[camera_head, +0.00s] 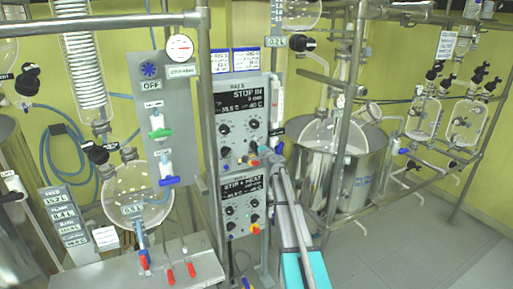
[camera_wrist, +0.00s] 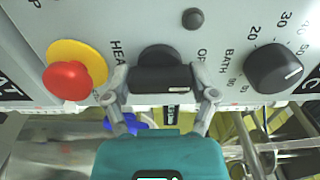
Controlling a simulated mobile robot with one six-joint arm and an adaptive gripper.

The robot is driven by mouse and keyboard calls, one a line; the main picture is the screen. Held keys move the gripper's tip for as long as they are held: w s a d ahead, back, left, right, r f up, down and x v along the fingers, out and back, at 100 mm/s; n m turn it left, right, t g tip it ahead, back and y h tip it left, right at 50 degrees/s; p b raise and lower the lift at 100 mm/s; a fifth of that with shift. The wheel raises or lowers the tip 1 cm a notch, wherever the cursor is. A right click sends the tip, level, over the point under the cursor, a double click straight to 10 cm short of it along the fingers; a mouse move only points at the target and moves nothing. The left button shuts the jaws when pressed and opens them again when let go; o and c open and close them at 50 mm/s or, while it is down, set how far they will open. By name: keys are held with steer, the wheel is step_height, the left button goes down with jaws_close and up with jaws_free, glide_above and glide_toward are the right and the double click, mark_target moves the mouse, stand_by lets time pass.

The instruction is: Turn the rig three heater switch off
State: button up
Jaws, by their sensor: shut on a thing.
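The heater switch is a black rotary knob (camera_wrist: 160,56) on a grey panel in the wrist view, with "HEA" lettering to its left and partly hidden "OF" lettering to its right. My gripper (camera_wrist: 162,84) is shut on this knob, with one finger on each side. In the head view my gripper (camera_head: 267,155) is at the lower right of the upper control box (camera_head: 238,118), whose display reads "STOP IN" and shows about 40 °C. The small label above it is blurred. The knob is hidden there behind my gripper.
A red button on a yellow base (camera_wrist: 70,72) is close left of the knob, and a black bath dial (camera_wrist: 273,68) is to its right. A steel vessel (camera_head: 365,165) stands at right.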

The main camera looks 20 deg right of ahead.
steer(key=o, duration=1)
steer(key=s, duration=1.2)
steer(key=shift+d, duration=0.2)
